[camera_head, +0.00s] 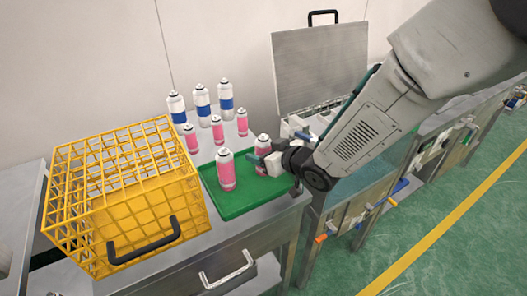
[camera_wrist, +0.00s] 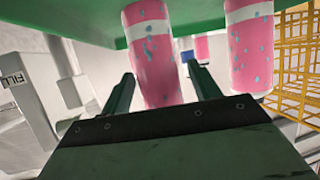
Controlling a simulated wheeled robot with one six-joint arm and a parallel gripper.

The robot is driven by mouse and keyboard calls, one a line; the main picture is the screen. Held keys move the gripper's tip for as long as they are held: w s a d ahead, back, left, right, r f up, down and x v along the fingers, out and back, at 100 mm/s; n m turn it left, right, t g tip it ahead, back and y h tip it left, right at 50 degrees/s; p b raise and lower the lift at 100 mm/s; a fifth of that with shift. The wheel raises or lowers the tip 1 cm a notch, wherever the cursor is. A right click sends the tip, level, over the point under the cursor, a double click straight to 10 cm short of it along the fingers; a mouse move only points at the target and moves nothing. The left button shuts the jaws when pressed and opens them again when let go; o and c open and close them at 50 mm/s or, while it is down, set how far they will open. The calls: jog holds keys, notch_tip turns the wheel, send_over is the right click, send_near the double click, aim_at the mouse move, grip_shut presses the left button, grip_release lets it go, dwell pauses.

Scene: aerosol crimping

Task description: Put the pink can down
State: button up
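A pink can (camera_head: 262,146) with a white top stands upright on the green tray (camera_head: 240,207), near its far right side. My gripper (camera_head: 262,160) is at this can, coming from the right. In the wrist view the same can (camera_wrist: 152,55) shows between the two dark green fingers of my gripper (camera_wrist: 160,78), with slim gaps at its sides, so the fingers look open around it. A second pink can (camera_head: 227,172) stands upright on the tray to the left; it also shows in the wrist view (camera_wrist: 250,50). The can's lower part is partly hidden in the head view.
A yellow wire crate (camera_head: 125,205) with a black handle stands left of the tray. Behind the tray stand several pink cans (camera_head: 216,130) and blue-and-white cans (camera_head: 201,100). A grey panel (camera_head: 320,68) rises at the back right. The tray's front is clear.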

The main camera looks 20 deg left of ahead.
jog(key=shift+r, duration=0.2)
jog(key=v, duration=1.2)
